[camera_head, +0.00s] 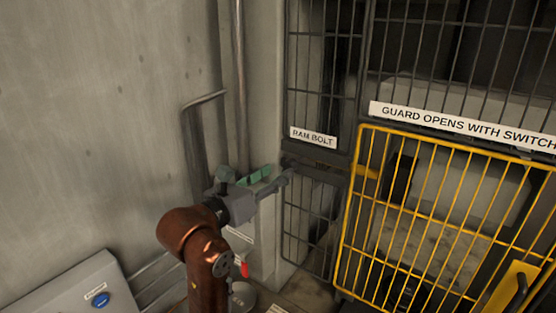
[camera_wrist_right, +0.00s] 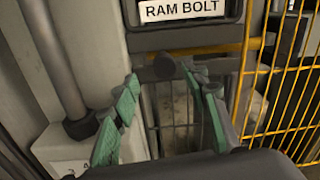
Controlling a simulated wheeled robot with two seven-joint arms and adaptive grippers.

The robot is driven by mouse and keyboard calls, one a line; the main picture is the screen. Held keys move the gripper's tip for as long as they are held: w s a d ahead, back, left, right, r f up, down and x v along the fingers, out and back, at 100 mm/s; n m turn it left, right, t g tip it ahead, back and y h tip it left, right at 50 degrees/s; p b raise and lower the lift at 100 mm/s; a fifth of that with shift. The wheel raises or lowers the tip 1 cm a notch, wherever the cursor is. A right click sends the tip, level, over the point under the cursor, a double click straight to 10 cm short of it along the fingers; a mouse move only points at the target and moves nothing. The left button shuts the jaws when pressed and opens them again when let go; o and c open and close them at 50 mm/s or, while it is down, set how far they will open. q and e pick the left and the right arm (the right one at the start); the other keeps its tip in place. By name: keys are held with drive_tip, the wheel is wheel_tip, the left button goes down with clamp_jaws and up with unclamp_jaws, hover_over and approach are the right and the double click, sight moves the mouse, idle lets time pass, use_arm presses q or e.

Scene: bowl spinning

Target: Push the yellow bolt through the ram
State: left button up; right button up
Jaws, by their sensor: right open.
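The yellow bolt shows as a short yellow piece (camera_head: 365,172) beside the yellow guard in the head view, below the "RAM BOLT" label (camera_head: 313,138). In the right wrist view a yellow piece (camera_wrist_right: 254,43) shows at the right of that label. A dark round knob (camera_wrist_right: 164,68) sits on the dark crossbar under the label. My right gripper (camera_head: 277,175) is open, with its green-padded fingers on either side of the knob in the right wrist view (camera_wrist_right: 160,76). Whether the fingers touch it I cannot tell. My left gripper is not in view.
The yellow mesh guard (camera_head: 440,215) stands right of the bolt, under a "GUARD OPENS WITH SWITCH" sign (camera_head: 465,125). Dark mesh panels (camera_head: 312,225) lie beyond the gripper. A vertical pipe (camera_head: 240,85) and concrete wall are at left. A box with a blue button (camera_head: 101,299) is at lower left.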

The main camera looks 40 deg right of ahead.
sight(287, 166)
drive_tip(key=shift+s+d+r, duration=0.2)
drive_tip(key=shift+s+d, duration=0.1)
drive_tip(key=shift+d, duration=0.35)
drive_tip(key=shift+s+d+r, duration=0.2)
drive_tip(key=shift+s+d, duration=0.05)
drive_tip(key=shift+d, duration=0.35)
drive_tip(key=shift+w+d+f+p, duration=0.2)
drive_tip(key=shift+w+d+p, duration=0.25)
drive_tip(key=shift+w+d, duration=0.55)
drive_tip(key=shift+x, duration=1.05)
drive_tip(key=shift+s+d, duration=0.1)
drive_tip(key=shift+s, duration=0.2)
drive_tip(key=shift+w+a+f, duration=0.1)
drive_tip(key=shift+w+a, duration=0.1)
drive_tip(key=shift+w, duration=0.15)
drive_tip(key=shift+c, duration=0.3)
drive_tip(key=shift+s+d, duration=0.15)
drive_tip(key=shift+s, duration=0.1)
drive_tip(key=c, duration=0.5)
drive_tip(key=shift+w, duration=0.1)
drive_tip(key=c, duration=0.3)
clamp_jaws()
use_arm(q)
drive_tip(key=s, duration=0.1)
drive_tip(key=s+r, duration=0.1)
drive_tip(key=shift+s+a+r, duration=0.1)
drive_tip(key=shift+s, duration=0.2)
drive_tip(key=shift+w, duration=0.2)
